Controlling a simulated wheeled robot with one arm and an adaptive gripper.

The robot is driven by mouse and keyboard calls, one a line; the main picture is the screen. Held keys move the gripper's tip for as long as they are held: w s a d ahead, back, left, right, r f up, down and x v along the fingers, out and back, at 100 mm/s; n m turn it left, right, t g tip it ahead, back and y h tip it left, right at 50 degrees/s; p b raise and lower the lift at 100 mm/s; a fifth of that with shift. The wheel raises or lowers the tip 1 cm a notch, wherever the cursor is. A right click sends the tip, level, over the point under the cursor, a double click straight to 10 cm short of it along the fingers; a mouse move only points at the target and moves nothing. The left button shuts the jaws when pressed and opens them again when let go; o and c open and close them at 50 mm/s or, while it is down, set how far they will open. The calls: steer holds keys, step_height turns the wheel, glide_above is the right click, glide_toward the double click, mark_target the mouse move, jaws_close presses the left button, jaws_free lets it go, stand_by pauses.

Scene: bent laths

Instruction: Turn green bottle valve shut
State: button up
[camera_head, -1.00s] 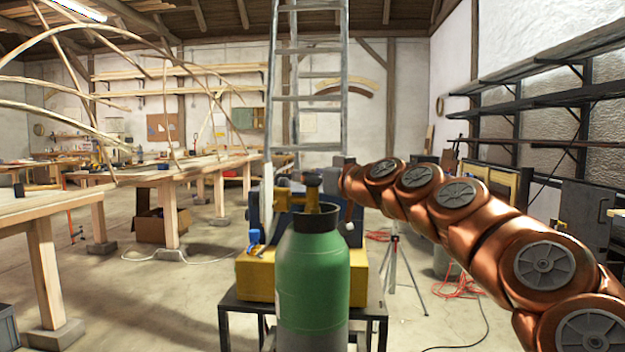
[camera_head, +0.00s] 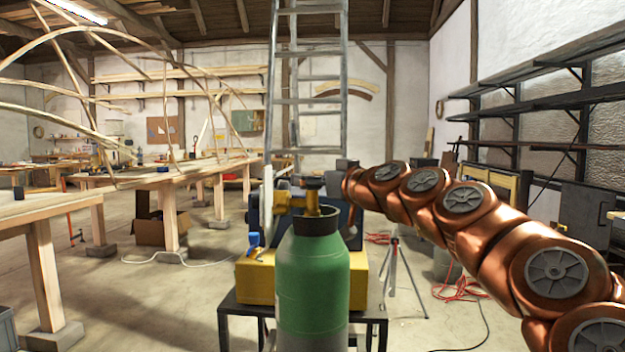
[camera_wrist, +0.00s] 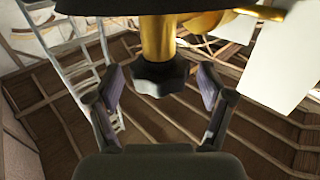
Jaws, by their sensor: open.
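The green bottle (camera_head: 312,285) stands upright in the foreground of the head view, with a dark collar around its top. Its brass valve (camera_head: 312,198) rises from the collar and has a dark knob (camera_head: 313,181) on top. In the wrist view the brass stem (camera_wrist: 156,40) hangs from the top of the picture, ending in the dark knob (camera_wrist: 160,78). My gripper (camera_wrist: 162,84) is open, with one finger on each side of the knob and a visible gap to both. In the head view I cannot make out the fingers.
Behind the bottle, a yellow and blue machine (camera_head: 256,276) sits on a dark stand (camera_head: 231,308). A tripod (camera_head: 395,265) and red cable (camera_head: 458,288) are to the right. Wooden workbenches (camera_head: 150,176) stand left, a ladder (camera_head: 307,100) behind. Open floor lies at left.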

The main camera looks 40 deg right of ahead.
steer(key=s, duration=0.6)
steer(key=shift+s+d, duration=0.2)
steer(key=shift+s, duration=0.1)
steer(key=shift+s, duration=0.1)
